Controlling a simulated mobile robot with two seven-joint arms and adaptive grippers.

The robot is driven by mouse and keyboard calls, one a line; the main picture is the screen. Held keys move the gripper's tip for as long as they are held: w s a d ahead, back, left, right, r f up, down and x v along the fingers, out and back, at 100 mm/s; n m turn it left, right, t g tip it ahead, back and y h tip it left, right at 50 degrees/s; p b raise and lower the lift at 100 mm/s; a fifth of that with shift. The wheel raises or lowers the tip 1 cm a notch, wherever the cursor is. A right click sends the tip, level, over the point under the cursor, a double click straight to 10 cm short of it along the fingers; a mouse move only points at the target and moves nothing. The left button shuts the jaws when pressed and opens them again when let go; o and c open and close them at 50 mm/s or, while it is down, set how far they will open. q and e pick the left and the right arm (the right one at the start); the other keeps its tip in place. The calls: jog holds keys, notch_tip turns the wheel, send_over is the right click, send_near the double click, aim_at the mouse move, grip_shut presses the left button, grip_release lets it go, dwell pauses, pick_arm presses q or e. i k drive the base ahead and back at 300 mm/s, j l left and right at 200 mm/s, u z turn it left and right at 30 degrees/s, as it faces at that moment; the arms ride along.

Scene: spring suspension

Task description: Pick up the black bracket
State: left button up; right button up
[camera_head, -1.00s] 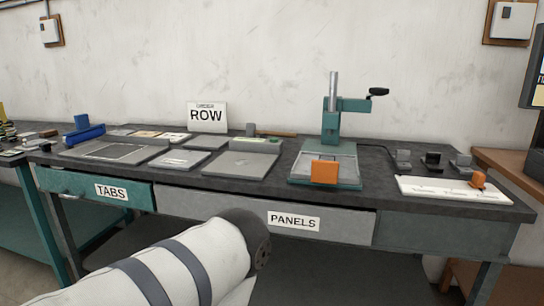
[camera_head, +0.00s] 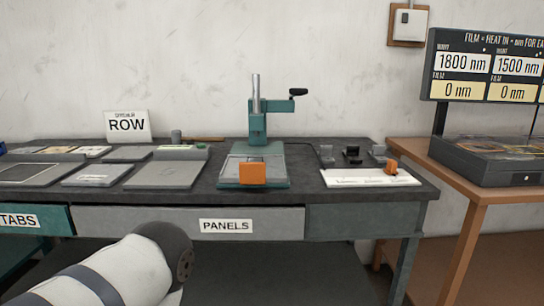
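The black bracket (camera_head: 352,154) stands upright near the back right of the dark workbench. It sits between two grey brackets, one on its left (camera_head: 326,153) and one on its right (camera_head: 378,151). A white board (camera_head: 362,179) with printed marks lies just in front of them, with an orange piece (camera_head: 391,168) at its right end. A white arm link of mine shows at the lower left, below the bench front. Neither of my grippers is in view.
A green press (camera_head: 257,127) with an orange block (camera_head: 252,174) stands left of the brackets. Grey panels (camera_head: 164,175) lie further left. A wooden table (camera_head: 470,181) at the right holds a dark case (camera_head: 489,166) under a display (camera_head: 489,65).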

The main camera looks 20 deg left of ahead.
aim_at(351, 154)
jog(key=i+j+z, duration=0.25)
jog(key=z, duration=0.15)
jog(key=i+j+z, duration=0.65)
jog(key=z, duration=0.15)
jog(key=j, duration=0.1)
